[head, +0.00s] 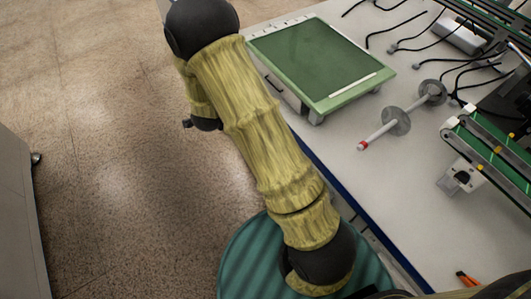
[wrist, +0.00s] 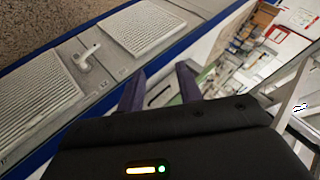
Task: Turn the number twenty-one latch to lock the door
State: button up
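In the wrist view, a small pale latch handle (wrist: 86,57) sits on a grey door panel (wrist: 116,64) between two white louvred vents. I cannot read a number twenty-one on or beside it. My gripper (wrist: 160,82) shows two dark purple fingers set apart, with nothing held between them. It is to the right of the latch in the picture and is not touching it. In the head view my arm crosses the middle, and my gripper is not visible there. The latch is not seen in the head view.
In the head view, a white bench (head: 352,178) with a blue edge holds a green-topped device (head: 315,60), a shaft with discs (head: 397,121), loose black cables and a green conveyor (head: 492,150). Orange-handled pliers (head: 467,279) lie near the front.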

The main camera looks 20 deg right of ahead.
notch_tip(320, 180, down, 20)
jog(key=d+m+t+h+b, duration=0.1)
jog(key=d+m+h+b, duration=0.1)
jog(key=m+h+b, duration=0.65)
jog(key=s+f+m+h+b, duration=0.2)
jog(key=s+f+b, duration=0.1)
jog(key=f+b, duration=0.3)
jog(key=s+f+m+t+h+b, duration=0.1)
jog(key=s+f+h+b, duration=0.1)
jog(key=s+f+b, duration=0.2)
notch_tip(320, 180, down, 6)
jog(key=b, duration=0.3)
jog(key=shift+d+r+m, duration=0.2)
jog(key=shift+r+m, duration=0.05)
jog(key=shift+m, duration=0.1)
jog(key=shift+d, duration=0.1)
jog(key=b+x, duration=0.6)
jog(key=x, duration=1)
jog(key=shift+w+d+r, duration=0.1)
jog(key=shift+d, duration=0.15)
jog(key=shift+w+d+r, duration=0.15)
jog(key=shift+w+d, duration=0.05)
jog(key=shift+d, duration=0.1)
